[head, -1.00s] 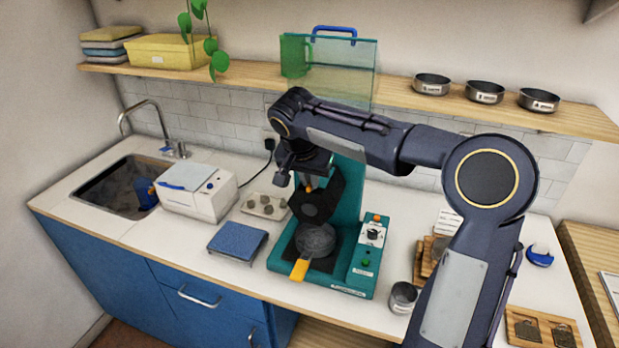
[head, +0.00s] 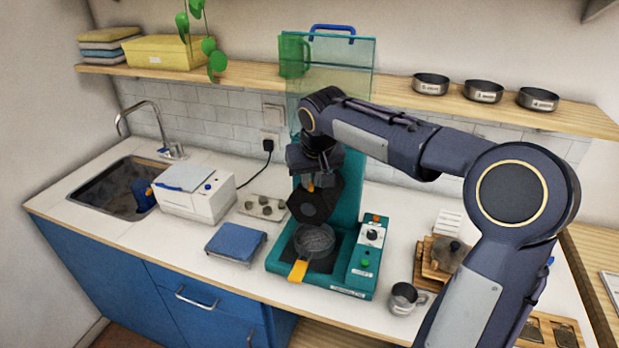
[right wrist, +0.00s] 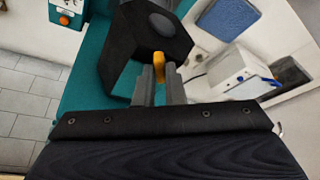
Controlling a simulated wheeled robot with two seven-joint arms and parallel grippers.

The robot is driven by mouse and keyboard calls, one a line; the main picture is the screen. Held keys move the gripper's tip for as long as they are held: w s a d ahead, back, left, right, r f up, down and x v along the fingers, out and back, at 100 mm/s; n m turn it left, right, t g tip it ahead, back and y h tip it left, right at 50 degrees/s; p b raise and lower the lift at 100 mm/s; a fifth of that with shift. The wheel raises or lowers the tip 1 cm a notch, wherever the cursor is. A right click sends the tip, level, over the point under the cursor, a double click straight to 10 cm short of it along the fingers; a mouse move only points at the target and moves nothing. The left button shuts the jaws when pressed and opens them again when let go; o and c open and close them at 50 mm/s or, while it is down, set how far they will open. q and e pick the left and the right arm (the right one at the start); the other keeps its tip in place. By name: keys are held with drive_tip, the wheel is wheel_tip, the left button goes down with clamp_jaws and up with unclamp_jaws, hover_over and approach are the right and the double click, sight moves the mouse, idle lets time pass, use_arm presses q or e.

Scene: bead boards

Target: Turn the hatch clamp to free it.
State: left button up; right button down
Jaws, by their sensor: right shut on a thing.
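The hatch clamp shows as a small orange-yellow lever (right wrist: 158,68) at the edge of a black six-sided head (right wrist: 150,40) in the right wrist view. My right gripper (right wrist: 160,80) has its two grey fingers shut on this lever. In the head view the gripper (head: 312,182) reaches down to the black head (head: 316,203) from above, and only a bit of the orange lever shows. The head sits on a teal machine (head: 348,195), above a round dark mesh piece (head: 314,240) with a yellow handle (head: 298,270). My left gripper is out of view.
A blue-topped stand (head: 236,243), a tray with round pieces (head: 262,207) and a white box device (head: 195,193) stand left of the machine. A metal cup (head: 403,298) and wooden boards (head: 432,262) are to its right. A shelf (head: 390,92) runs above.

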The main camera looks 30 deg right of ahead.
drive_tip(key=n, duration=0.1)
drive_tip(key=n+y+p, duration=0.1)
drive_tip(key=n, duration=0.1)
drive_tip(key=n+y, duration=0.1)
drive_tip(key=n, duration=0.1)
drive_tip(key=shift+d+r, duration=0.1)
drive_tip(key=shift+d, duration=0.2)
drive_tip(key=n+y+p, duration=0.1)
drive_tip(key=n, duration=0.2)
drive_tip(key=n+g+y+p, duration=0.1)
drive_tip(key=n, duration=0.1)
drive_tip(key=shift+w+d+n, duration=0.1)
drive_tip(key=shift+d+n, duration=0.05)
drive_tip(key=shift+n, duration=0.25)
drive_tip(key=c, duration=1.5)
unclamp_jaws()
drive_tip(key=b+v, duration=0.1)
drive_tip(key=v, duration=0.6)
drive_tip(key=shift+r, duration=0.25)
